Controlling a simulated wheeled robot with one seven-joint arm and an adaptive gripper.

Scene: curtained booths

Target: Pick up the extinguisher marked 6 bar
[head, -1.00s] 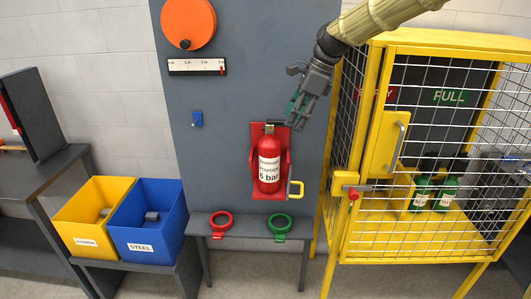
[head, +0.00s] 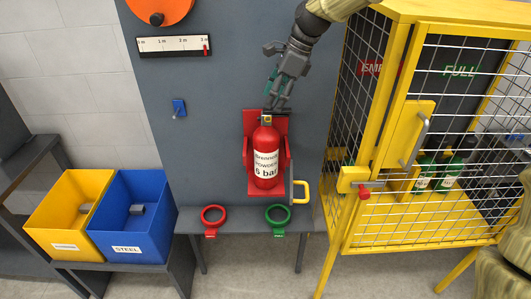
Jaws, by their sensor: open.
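The red extinguisher (head: 266,158) stands upright in a red wall bracket (head: 282,121) on the grey panel. Its white label reads "6 bar" on the bottom line. A yellow handle (head: 300,190) juts out at the bracket's lower right. My gripper (head: 272,100) points down just above the top of the extinguisher and partly covers its head. It is open and holds nothing that I can see. I cannot tell whether the fingers touch the extinguisher's top.
A yellow mesh cage (head: 400,120) with green cylinders (head: 449,172) stands close on the right. A red ring (head: 212,215) and a green ring (head: 278,213) sit on the ledge below. A yellow bin (head: 45,215) and a blue bin (head: 125,250) stand at left.

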